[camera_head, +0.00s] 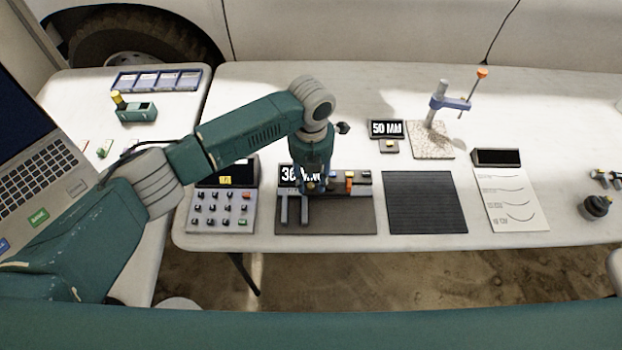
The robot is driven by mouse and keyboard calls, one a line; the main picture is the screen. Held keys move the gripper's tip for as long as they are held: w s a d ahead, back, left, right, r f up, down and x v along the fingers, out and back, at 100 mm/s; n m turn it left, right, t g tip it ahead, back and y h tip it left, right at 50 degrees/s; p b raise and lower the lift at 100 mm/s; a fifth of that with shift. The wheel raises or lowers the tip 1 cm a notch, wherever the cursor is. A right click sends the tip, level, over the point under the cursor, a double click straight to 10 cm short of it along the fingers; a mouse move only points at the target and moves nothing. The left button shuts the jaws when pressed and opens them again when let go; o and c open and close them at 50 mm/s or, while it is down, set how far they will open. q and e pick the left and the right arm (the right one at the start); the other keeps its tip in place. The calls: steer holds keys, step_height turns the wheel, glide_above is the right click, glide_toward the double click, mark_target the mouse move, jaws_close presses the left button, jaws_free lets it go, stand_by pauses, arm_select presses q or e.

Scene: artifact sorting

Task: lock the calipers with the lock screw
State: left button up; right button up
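The calipers (339,189) lie on a dark grey mat (345,222) in the middle of the table, with two grey jaws pointing toward the front edge. Their display (289,174) is partly hidden by my gripper; a 3 starts its reading. A small orange part (350,180) stands up on the caliper body, right of my gripper. I cannot tell which part is the lock screw. My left gripper (316,187) points down over the calipers, left of the orange part. Its fingertips are too small and dark to show their opening or any contact. My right gripper is not in view.
A button panel (221,210) stands left of the mat. A black ribbed pad (425,202) and a sheet with curves (513,203) lie to the right. A "50 MM" display (386,129) and a stand on a speckled base (431,143) are behind. A dark knobbed object (596,206) is far right.

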mark_target(311, 185)
arm_select(q)
step_height(311, 185, up, 12)
stand_by(0.6)
steer(key=shift+s, duration=0.1)
stand_by(0.4)
